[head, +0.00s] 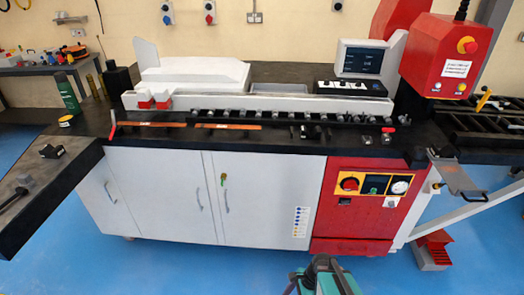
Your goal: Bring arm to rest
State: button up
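A teal and dark grey part of my arm (322,277) shows at the bottom edge, right of centre, in front of the busbar bender. It is low and apart from the machine, over the blue floor. Its fingertips cannot be made out, and the rest of the arm is cut off by the frame. The busbar bender (255,180) has white cabinet doors, a black top and a red control panel (356,205). Two copper bars (163,124) (228,126) lie along the front of its top.
A red control box (445,58) with an emergency stop rises at the right, beside a monitor (362,60). A black side table (45,180) juts forward at the left. A hinged bracket (455,178) sticks out at right. Blue floor (200,268) in front is clear.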

jog(key=s+f+n+g+h, duration=0.2)
jog(key=s+f+n, duration=0.4)
jog(key=s, duration=0.4)
jog(key=s+d+r+n+g+h, duration=0.1)
jog(key=s+d+n+h, duration=0.1)
jog(key=d+n, duration=0.4)
jog(key=s+n, duration=0.1)
jog(key=n, duration=0.4)
jog(key=shift+s+d+r+n+h+b, duration=0.2)
jog(key=shift+s+r+n+h+b, duration=0.1)
jog(key=shift+b, duration=0.1)
